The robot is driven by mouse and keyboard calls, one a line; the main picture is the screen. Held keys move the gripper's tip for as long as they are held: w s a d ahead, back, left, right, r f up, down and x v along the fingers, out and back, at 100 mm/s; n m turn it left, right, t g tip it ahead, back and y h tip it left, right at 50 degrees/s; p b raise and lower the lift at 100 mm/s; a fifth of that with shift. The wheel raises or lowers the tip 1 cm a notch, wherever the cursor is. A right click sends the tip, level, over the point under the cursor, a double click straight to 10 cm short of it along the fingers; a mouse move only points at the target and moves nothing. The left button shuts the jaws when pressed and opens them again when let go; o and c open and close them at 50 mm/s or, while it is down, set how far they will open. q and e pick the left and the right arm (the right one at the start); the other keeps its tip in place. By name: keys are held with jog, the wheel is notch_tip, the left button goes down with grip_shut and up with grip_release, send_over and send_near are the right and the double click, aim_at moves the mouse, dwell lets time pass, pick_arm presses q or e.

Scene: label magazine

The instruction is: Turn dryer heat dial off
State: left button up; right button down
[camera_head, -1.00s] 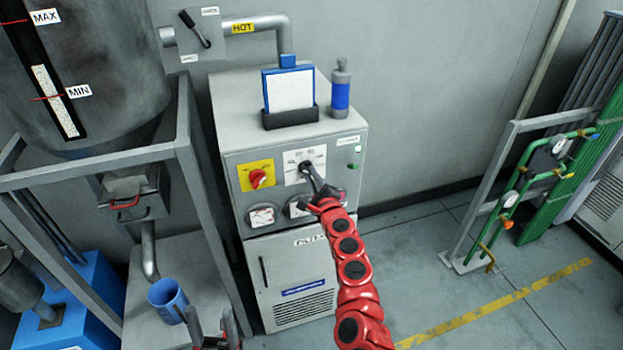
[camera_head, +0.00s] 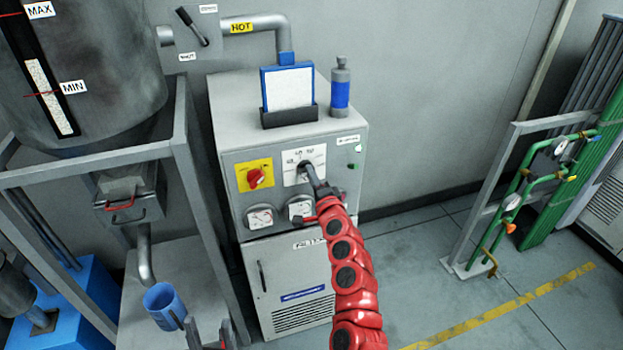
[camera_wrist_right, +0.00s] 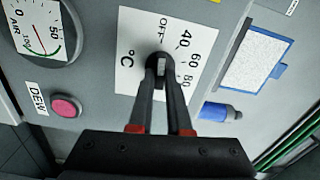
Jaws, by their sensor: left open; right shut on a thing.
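The dryer (camera_head: 232,120) is a grey cabinet in the middle of the head view. Its heat dial sits on a white scale plate (camera_head: 291,156) marked OFF, 40, 60, 80 and °C, which also shows in the right wrist view (camera_wrist_right: 130,50). My right gripper (camera_head: 307,170) is at this plate, its two dark fingers shut on the dial's dark knob (camera_wrist_right: 160,64). The fingers cover much of the knob, so I cannot tell which mark it points to. My left gripper (camera_head: 208,334) is open at the bottom edge, near a blue cup (camera_head: 166,305).
A red knob on a yellow plate (camera_head: 254,175) sits left of the dial, with round gauges (camera_head: 260,217) below. A pink button (camera_wrist_right: 66,107) labelled DEW shows in the wrist view.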

jog(key=shift+n, duration=0.4)
jog(key=c, duration=0.9)
grip_release()
jog(key=shift+o, duration=0.2)
jog(key=b+v, duration=0.5)
jog(key=v, duration=1.2)
jog(key=shift+s, duration=0.2)
jog(key=shift+d, duration=0.1)
